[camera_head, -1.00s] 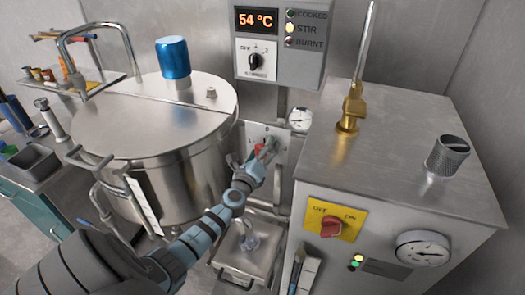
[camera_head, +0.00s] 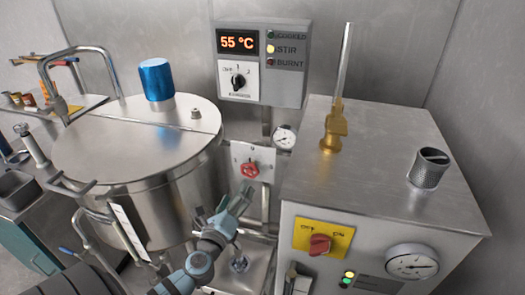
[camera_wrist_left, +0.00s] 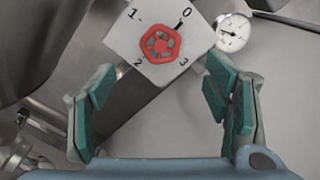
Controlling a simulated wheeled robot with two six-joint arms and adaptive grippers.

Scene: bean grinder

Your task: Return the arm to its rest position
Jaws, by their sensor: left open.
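My left gripper (camera_head: 234,203) is open and empty, below and in front of a red valve knob (camera_head: 250,170) on a grey plate (camera_head: 241,155). In the left wrist view the gripper's green pads (camera_wrist_left: 165,105) stand wide apart, and the red knob (camera_wrist_left: 160,44) lies beyond them, apart from them. The plate there carries the marks 0, 1, 2 and 3, with a dark pointer near the 0. My left arm comes in from the bottom left in the head view. My right gripper is not in view.
A lidded steel kettle (camera_head: 130,150) stands left of the arm. A steel cabinet (camera_head: 370,165) with a red switch (camera_head: 319,244) stands to the right. A control box (camera_head: 262,65) on the wall reads 55 °C with STIR lit. A gauge (camera_head: 284,136) sits beside the valve plate.

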